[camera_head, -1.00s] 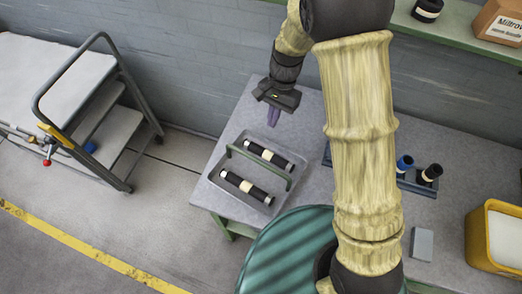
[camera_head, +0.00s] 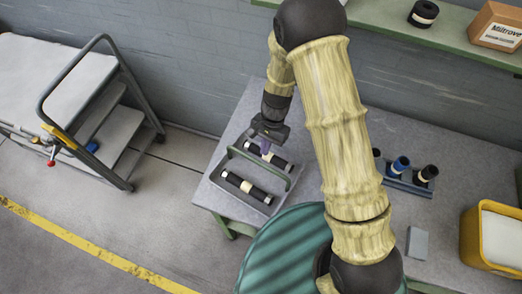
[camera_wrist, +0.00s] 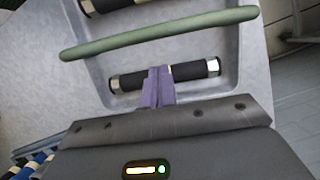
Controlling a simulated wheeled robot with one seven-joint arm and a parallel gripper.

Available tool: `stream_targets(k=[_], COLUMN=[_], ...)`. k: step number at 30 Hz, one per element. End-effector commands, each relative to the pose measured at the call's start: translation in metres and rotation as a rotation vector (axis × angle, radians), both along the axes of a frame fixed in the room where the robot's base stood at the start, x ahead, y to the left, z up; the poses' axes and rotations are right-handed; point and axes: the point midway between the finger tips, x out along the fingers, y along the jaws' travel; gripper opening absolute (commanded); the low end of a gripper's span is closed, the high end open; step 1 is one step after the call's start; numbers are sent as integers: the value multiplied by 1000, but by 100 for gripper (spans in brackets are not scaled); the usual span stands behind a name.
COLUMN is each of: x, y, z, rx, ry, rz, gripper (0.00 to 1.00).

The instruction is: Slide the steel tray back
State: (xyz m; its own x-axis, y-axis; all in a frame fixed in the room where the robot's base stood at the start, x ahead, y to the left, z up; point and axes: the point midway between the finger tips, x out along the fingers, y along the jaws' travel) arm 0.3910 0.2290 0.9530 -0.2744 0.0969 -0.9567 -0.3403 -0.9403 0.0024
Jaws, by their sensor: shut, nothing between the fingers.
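The steel tray (camera_head: 219,190) lies at the left end of the grey table in the head view, with a green handle bar (camera_head: 258,166) across its middle. Two black rollers with pale bands lie in it, a front roller (camera_head: 247,187) and a back roller (camera_head: 279,162). My gripper (camera_head: 265,146) is over the back part of the tray. In the wrist view its purple fingers (camera_wrist: 158,75) are together and empty, appearing over the nearer roller (camera_wrist: 190,74). The handle (camera_wrist: 160,33) lies beyond the fingertips. I cannot tell whether the fingers touch anything.
A rack (camera_head: 408,184) with several dark and blue cylinders stands right of my arm. A yellow bin (camera_head: 474,250) and a grey block (camera_head: 418,243) are at the right. A green shelf (camera_head: 440,30) runs above.

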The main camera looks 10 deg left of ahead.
Motion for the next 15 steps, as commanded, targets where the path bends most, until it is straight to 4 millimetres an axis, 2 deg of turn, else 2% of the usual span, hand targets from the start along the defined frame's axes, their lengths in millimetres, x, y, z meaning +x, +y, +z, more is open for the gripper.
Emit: stream_targets(k=[1,6,15], x=[-9,-24,-26], y=[3,9,10], z=[6,4,2], rx=[0,0,2], ry=[0,-1,-3], rz=[4,2,1], gripper=[0,0,0])
